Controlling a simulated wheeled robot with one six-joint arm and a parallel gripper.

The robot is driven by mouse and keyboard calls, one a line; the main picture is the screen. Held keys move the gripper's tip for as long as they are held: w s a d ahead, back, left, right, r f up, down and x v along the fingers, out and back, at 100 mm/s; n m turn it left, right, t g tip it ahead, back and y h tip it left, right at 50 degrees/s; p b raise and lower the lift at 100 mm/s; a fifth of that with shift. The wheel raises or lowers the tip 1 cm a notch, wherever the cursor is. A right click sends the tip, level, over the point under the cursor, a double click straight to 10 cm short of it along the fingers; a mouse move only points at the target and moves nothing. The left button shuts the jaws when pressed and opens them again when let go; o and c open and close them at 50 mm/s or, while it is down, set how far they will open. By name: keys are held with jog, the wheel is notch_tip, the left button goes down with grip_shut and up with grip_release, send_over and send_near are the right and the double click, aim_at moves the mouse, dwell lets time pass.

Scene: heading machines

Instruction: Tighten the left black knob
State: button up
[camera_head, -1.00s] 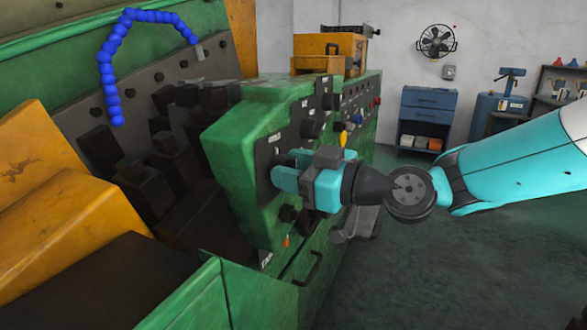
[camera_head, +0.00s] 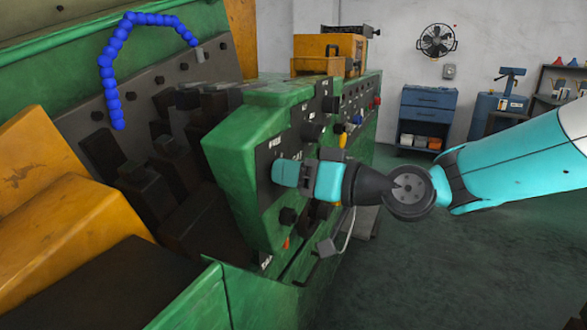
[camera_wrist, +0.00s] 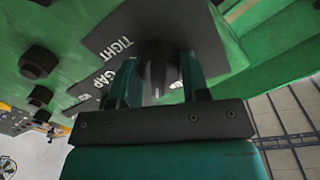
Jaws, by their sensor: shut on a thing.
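The black knob (camera_wrist: 158,62) sits on the grey plate of the green machine, beside the printed words "TIGHT" and "GAP". My gripper (camera_wrist: 160,78) is shut on it, with one teal finger on each side of the knob in the wrist view. In the head view my gripper (camera_head: 276,172) reaches in from the right and meets the front panel at its left part. There the fingers hide the knob.
Other black knobs (camera_head: 312,131) and a yellow lever (camera_head: 342,140) sit farther along the panel. Another knob (camera_head: 288,216) is just below my gripper. The green machine's housing (camera_head: 232,165) stands to the left. Open floor (camera_head: 440,260) lies to the right.

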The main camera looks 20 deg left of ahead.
jog(key=m+p, duration=0.1)
jog(key=m, duration=0.2)
jog(key=shift+r+m+p, duration=0.15)
jog(key=shift+m+p, duration=0.15)
jog(key=shift+p, duration=0.05)
jog(key=m+g+p, duration=0.1)
jog(key=m+p, duration=0.1)
jog(key=m, duration=0.2)
jog(key=shift+w+p, duration=0.1)
jog(key=shift+p, duration=0.3)
jog(key=m+p, duration=0.3)
jog(key=m, duration=0.1)
jog(key=shift+m+p, duration=1.15)
jog(key=shift+m, duration=0.65)
jog(key=shift+f, duration=0.2)
jog(key=o, duration=0.9)
